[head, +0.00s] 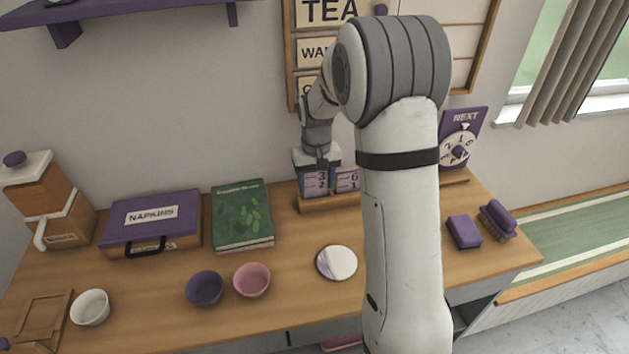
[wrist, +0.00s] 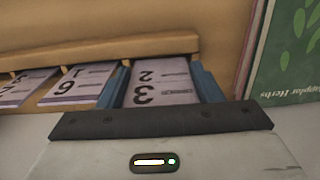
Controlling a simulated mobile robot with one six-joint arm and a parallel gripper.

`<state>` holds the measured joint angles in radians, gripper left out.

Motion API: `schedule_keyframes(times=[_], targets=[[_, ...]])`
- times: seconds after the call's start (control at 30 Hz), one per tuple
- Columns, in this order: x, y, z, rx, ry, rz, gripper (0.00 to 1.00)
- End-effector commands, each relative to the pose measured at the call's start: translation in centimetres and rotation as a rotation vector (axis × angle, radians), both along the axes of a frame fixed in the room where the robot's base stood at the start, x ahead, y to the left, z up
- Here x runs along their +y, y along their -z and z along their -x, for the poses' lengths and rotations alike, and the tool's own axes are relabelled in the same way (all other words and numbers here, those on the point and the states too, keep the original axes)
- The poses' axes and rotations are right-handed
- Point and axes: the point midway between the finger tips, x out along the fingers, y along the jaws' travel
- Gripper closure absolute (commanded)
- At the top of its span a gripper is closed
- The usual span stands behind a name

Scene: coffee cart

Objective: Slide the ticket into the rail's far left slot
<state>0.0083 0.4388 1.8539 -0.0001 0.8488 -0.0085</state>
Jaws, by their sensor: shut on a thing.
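My gripper (head: 316,176) is shut on a pale purple ticket marked 3 and 2 (head: 315,186). In the wrist view the ticket (wrist: 160,82) sits between the two blue fingers. The wooden rail (head: 330,204) stands at the back of the counter; in the wrist view it (wrist: 120,47) appears upside down. The held ticket is upright at the rail's left end, its lower edge at the rail. I cannot tell how deep it sits in the slot. A ticket marked 6 and 1 (head: 347,180) stands just right of it. My arm hides the rail's right part.
A green book (head: 241,214) lies left of the rail, with a purple napkins box (head: 151,222) beyond it. A round white disc (head: 337,263) and purple (head: 205,288) and pink (head: 251,280) bowls lie in front. A dial sign (head: 461,142) stands right of my arm.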

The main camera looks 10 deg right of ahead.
Motion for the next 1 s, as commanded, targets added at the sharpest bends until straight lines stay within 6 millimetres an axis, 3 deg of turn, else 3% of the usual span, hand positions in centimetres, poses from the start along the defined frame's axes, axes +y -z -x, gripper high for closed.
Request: schedule_keyframes(times=[0.5, 0.87, 0.9, 1.0], targets=[[0.0, 1.5, 0.0, 0.0, 0.001, 0.0, 0.62], [0.0, 1.5, 0.0, 0.0, 0.001, 0.0, 0.62], [0.0, 1.5, 0.0, 0.0, 0.001, 0.0, 0.38], [-0.1, 1.5, 0.0, 0.0, 0.001, 0.0, 0.3]])
